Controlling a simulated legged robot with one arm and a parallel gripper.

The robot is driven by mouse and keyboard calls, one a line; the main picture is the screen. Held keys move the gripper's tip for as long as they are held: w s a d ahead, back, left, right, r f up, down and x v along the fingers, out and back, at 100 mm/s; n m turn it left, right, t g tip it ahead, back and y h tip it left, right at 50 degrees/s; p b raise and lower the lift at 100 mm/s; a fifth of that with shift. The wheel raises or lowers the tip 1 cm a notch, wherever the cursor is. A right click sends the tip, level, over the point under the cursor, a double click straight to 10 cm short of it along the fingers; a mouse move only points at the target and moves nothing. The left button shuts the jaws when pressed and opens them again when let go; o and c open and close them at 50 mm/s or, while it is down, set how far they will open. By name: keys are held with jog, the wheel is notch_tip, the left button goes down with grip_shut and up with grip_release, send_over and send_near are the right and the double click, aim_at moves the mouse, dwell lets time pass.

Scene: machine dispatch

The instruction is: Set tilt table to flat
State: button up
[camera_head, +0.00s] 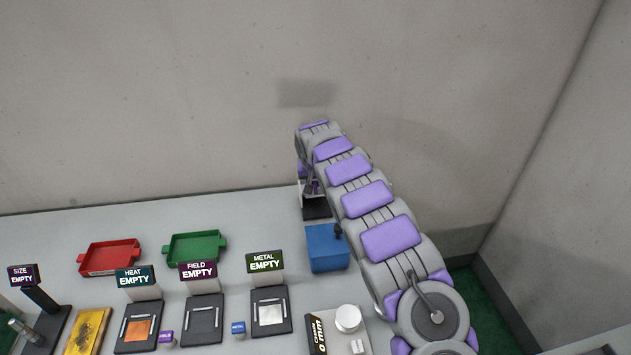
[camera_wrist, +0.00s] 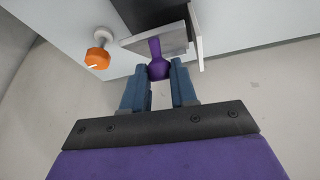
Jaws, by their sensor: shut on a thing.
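In the wrist view my gripper (camera_wrist: 158,67) has its two blue fingers on either side of a purple handle (camera_wrist: 157,50) and is shut on it. The handle joins a small grey plate (camera_wrist: 179,40), apparently part of the tilt table, with white side walls. The plate looks tilted in this view, but its exact angle is hard to tell. In the head view the tilt table's dark base (camera_head: 316,209) shows at the back of the bench, mostly behind my arm. My gripper is largely hidden there.
An orange knob (camera_wrist: 97,58) stands beside the tilt table. A blue box (camera_head: 327,250) stands in front of its base. Red (camera_head: 108,258) and green (camera_head: 195,248) trays lie left. HEAT (camera_head: 134,278), FIELD (camera_head: 199,271) and METAL (camera_head: 265,262) stations all read EMPTY. A wall rises behind the bench.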

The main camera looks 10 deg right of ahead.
aim_at(316, 194)
jog(key=shift+a, duration=0.15)
grip_shut()
jog(key=shift+s, duration=0.1)
jog(key=shift+s+f+t, duration=1.4)
jog(key=shift+s+t, duration=0.1)
jog(key=shift+t, duration=0.4)
jog(key=shift+s+f+t+p, duration=0.35)
jog(key=shift+f+t, duration=0.1)
jog(key=shift+t, duration=0.25)
jog(key=o, duration=0.9)
grip_release()
jog(key=shift+r, duration=0.1)
